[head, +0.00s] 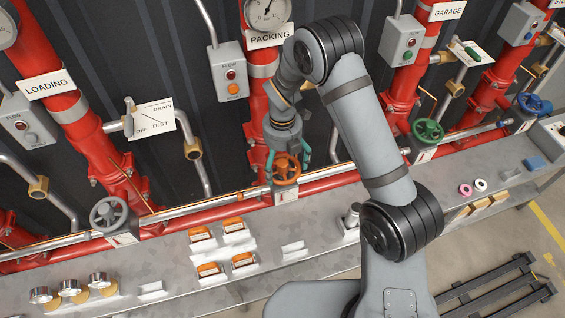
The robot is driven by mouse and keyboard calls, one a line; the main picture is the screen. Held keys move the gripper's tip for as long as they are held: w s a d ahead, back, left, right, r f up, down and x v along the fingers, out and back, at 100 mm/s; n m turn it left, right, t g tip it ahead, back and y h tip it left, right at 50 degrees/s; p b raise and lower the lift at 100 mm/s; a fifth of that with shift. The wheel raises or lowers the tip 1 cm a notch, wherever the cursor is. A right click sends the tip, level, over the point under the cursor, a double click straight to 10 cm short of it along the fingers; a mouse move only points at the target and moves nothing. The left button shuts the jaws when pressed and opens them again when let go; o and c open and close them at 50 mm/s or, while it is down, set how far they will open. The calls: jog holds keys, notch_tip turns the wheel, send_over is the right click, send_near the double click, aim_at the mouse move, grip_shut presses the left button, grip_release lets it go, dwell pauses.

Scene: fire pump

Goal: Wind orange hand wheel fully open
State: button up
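The orange hand wheel (287,172) is on the silver pipe below the PACKING label, in front of a red riser, with a small white plate under it. My gripper (288,160) reaches down to it from above. Its teal fingers are spread to the left and right of the wheel, near the rim. I cannot tell whether they touch the rim or stand clear of it. The gripper body hides the wheel's upper back part.
A grey hand wheel (109,214) is to the left, and green (428,131) and blue (530,104) hand wheels are to the right on the same pipe line. A grey bench (330,215) runs below, holding orange-topped items (207,269) and metal cylinders (72,290). Red risers and control boxes stand behind.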

jog(key=shift+o, duration=1)
